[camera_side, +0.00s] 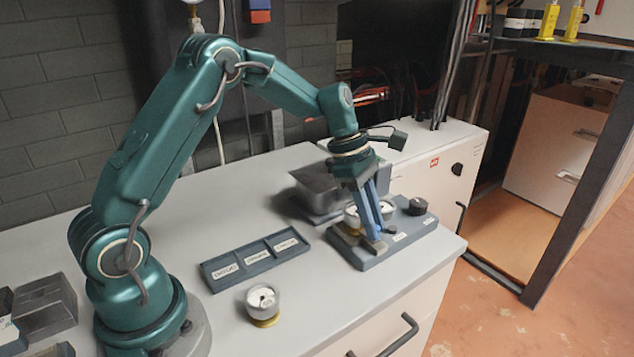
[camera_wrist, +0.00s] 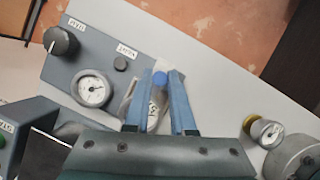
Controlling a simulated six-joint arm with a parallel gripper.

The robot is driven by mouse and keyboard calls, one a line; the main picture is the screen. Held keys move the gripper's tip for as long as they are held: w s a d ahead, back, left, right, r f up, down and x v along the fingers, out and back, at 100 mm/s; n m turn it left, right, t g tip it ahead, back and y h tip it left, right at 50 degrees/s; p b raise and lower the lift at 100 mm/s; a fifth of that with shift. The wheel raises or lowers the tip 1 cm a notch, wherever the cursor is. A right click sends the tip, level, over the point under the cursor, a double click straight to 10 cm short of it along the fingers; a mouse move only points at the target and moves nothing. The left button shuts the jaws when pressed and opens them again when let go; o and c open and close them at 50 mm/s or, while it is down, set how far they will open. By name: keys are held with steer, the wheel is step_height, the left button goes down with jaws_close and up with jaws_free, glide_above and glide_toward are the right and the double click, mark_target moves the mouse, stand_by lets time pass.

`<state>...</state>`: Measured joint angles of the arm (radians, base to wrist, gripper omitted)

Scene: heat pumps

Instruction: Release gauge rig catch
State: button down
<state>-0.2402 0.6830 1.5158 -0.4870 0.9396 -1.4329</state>
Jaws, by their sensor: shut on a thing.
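The gauge rig (camera_side: 400,246) is a blue-grey base near the right end of the bench. It bears white round gauges, a black knob (camera_side: 417,206) and small labels. In the wrist view, one gauge (camera_wrist: 92,89) and the knob (camera_wrist: 62,41) show left of my fingers. My gripper (camera_side: 377,232) reaches down to the rig's front left part. It is shut on the catch, whose blue tip (camera_wrist: 160,79) shows between the fingertips. A pale, partly hidden piece (camera_wrist: 153,112) lies behind it between the fingers. The fingers hide much of the catch, so its exact position is unclear.
A tray with three labelled compartments (camera_side: 254,262) lies left of the rig. A loose gauge with a brass base (camera_side: 263,302) stands in front of it. A dark sloped box (camera_side: 318,192) sits close behind the rig. The bench front between them is clear.

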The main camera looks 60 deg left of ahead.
stand_by(0.3)
steer(key=shift+d+r, duration=0.1)
steer(key=shift+d, duration=0.75)
steer(key=c, duration=0.8)
jaws_free()
steer(key=shift+o, duration=0.2)
steer(key=shift+a, duration=0.1)
steer(key=shift+a+r, duration=0.1)
steer(key=shift+r, duration=0.15)
steer(key=shift+v, duration=2.25)
steer(key=shift+s, duration=0.1)
